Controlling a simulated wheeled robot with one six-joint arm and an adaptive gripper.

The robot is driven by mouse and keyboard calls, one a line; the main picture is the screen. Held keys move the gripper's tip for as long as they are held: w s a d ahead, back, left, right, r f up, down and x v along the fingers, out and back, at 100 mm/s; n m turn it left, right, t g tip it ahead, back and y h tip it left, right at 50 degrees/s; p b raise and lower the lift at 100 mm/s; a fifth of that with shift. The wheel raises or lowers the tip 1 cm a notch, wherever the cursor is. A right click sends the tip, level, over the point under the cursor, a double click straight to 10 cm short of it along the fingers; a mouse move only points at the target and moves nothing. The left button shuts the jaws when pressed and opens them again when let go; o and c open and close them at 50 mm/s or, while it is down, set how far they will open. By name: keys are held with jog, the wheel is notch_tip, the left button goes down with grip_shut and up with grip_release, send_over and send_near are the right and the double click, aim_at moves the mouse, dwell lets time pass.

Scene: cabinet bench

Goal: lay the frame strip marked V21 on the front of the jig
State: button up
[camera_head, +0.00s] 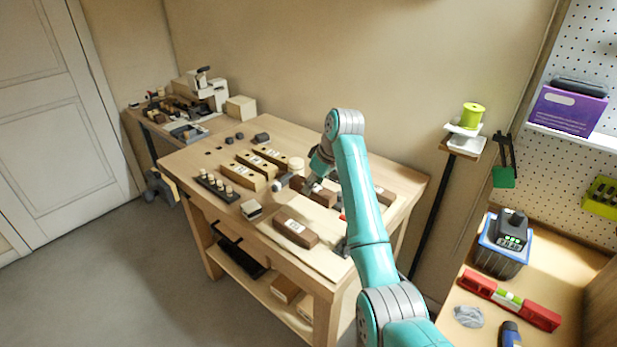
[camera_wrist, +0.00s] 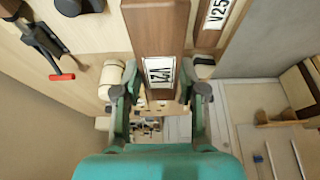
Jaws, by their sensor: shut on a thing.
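The brown wooden strip marked V21 (camera_wrist: 160,35) lies between my gripper's fingers (camera_wrist: 160,92) in the wrist view, its white label near the fingertips. My gripper is shut on it. In the head view my gripper (camera_head: 314,184) is over the right half of the bench, with the dark brown strip (camera_head: 324,197) at its fingers and partly hidden by my arm. Whether the strip touches the bench is unclear. A second brown strip, marked V25 (camera_wrist: 214,22), is beside it in the wrist view. A labelled brown strip (camera_head: 296,232) lies on a pale board at the bench front; the jig's outline is hard to make out.
Light wooden blocks with labels (camera_head: 250,176) and a dark rack of pegs (camera_head: 216,187) stand left of my gripper. A small block (camera_head: 251,210) sits near the front edge. A clamp with a red handle (camera_wrist: 62,77) shows in the wrist view.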

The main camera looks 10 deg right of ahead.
aim_at(324, 192)
jog(key=shift+f, duration=3)
jog(key=shift+s+f, duration=0.1)
jog(key=shift+f, duration=1.8)
dwell(1.5)
jog(key=o, duration=1.3)
jog(key=shift+o, duration=0.3)
jog(key=shift+o, duration=0.6)
jog(key=shift+v, duration=3.55)
